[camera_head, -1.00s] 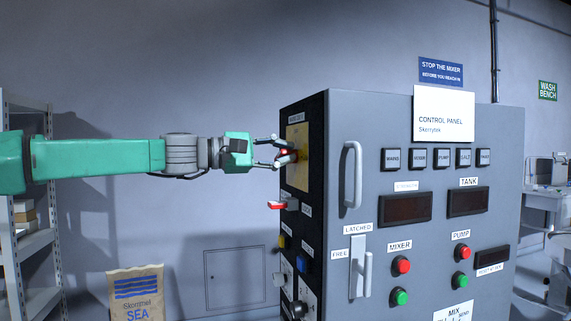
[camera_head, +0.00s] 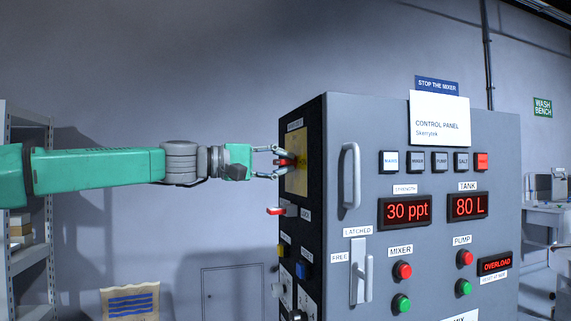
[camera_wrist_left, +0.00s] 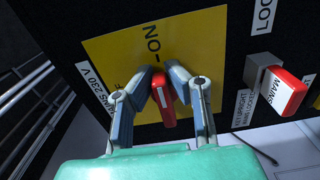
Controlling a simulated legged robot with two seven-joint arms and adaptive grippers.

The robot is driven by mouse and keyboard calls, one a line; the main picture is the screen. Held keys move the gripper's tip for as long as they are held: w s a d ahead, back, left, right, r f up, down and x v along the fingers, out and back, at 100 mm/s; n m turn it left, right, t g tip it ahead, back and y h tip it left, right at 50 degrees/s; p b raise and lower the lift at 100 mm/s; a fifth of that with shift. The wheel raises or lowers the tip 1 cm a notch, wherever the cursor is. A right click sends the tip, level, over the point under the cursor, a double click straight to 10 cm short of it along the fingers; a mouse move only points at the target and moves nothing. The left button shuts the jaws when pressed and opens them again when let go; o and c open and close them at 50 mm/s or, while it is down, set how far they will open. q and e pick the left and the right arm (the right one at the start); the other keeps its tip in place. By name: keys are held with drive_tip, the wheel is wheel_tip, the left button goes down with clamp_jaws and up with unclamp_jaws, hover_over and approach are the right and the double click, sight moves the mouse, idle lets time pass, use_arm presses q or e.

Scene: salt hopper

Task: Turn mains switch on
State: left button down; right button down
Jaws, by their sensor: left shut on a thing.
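The mains switch has a red handle (camera_wrist_left: 162,93) on a yellow plate (camera_wrist_left: 110,62) marked "ON", on the black left side of the control cabinet. In the head view the yellow plate (camera_head: 299,180) is seen at a steep angle. My left gripper (camera_head: 283,162) reaches in from the left and is shut on the red handle. In the left wrist view its two fingers (camera_wrist_left: 163,90) stand on either side of the handle, close against it. The mains lamp (camera_head: 390,162) on the cabinet front looks lit. My right gripper is not in view.
A red lockout tag or key labelled "MAINS" (camera_wrist_left: 282,92) juts out beside the yellow plate. The cabinet front (camera_head: 440,135) has lit displays, "30 ppt" (camera_head: 405,211), "80 L" (camera_head: 469,206) and a red "OVERLOAD" (camera_head: 495,264). A shelf (camera_head: 30,250) stands at left.

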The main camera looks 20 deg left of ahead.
use_arm(q)
drive_tip(key=shift+w+a+f, duration=0.15)
drive_tip(key=shift+w+a, duration=0.15)
drive_tip(key=shift+a, duration=0.1)
drive_tip(key=c, duration=1.7)
unclamp_jaws()
drive_tip(key=shift+c, duration=0.2)
drive_tip(key=shift+o, duration=0.9)
drive_tip(key=shift+w, duration=0.15)
drive_tip(key=shift+w+a+f, duration=0.15)
drive_tip(key=shift+w, duration=0.05)
drive_tip(key=shift+s, duration=0.25)
drive_tip(key=shift+d+r, duration=0.2)
